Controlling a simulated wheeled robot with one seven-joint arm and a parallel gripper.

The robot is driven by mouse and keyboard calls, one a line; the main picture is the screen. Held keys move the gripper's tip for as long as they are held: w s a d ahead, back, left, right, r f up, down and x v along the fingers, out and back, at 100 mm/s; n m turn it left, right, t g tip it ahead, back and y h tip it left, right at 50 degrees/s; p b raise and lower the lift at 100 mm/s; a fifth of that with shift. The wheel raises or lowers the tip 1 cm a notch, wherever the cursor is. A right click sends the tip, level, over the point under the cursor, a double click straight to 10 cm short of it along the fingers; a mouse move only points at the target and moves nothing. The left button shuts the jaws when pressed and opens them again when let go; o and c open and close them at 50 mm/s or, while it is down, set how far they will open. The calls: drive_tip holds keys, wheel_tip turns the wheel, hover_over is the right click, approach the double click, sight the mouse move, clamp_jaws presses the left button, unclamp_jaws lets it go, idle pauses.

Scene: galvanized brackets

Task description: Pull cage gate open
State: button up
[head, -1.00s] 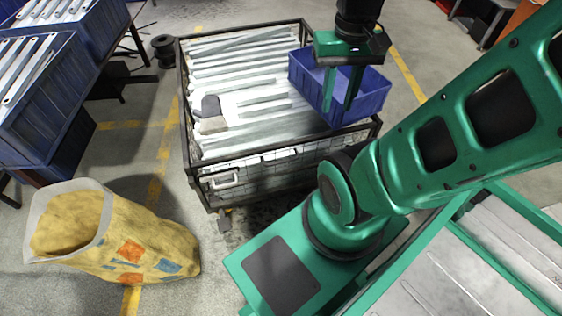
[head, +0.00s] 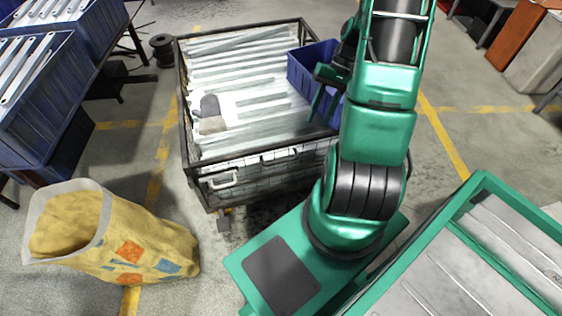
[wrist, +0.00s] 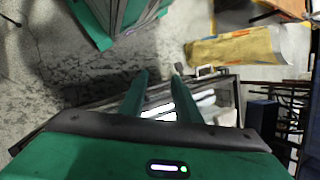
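The wire cage (head: 184,128) stands ahead of me with a dark frame, full of galvanized brackets. Its gate (head: 262,176) is the near side panel, upright and in line with the frame. A pale handle (head: 222,180) sits at the gate's left part; it also shows in the wrist view (wrist: 204,71). My gripper (head: 325,105) is above the right part of the cage, beside the blue bin and well away from the handle. In the wrist view my gripper (wrist: 160,76) has its two fingers apart with nothing held. My arm hides the gate's right end.
A blue bin (head: 303,68) rests on the brackets at the cage's right. A yellow sack (head: 140,240) stands on the floor at front left. Blue crates (head: 40,105) line the left side. Floor between sack and cage is clear.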

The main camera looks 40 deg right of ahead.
wheel_tip(320, 180, down, 12)
drive_tip(key=d+m+t+y, duration=0.1)
drive_tip(key=m+t+y, duration=0.1)
drive_tip(key=t+y, duration=0.15)
drive_tip(key=m+t+y, duration=0.3)
drive_tip(key=m+t, duration=0.2)
drive_tip(key=t, duration=0.3)
approach(283, 161)
drive_tip(key=x, duration=1)
drive_tip(key=shift+w+a+f, duration=0.15)
drive_tip(key=shift+w+f, duration=0.1)
drive_tip(key=shift+f, duration=0.1)
clamp_jaws()
drive_tip(key=shift+s+n, duration=0.2)
drive_tip(key=shift+n, duration=0.1)
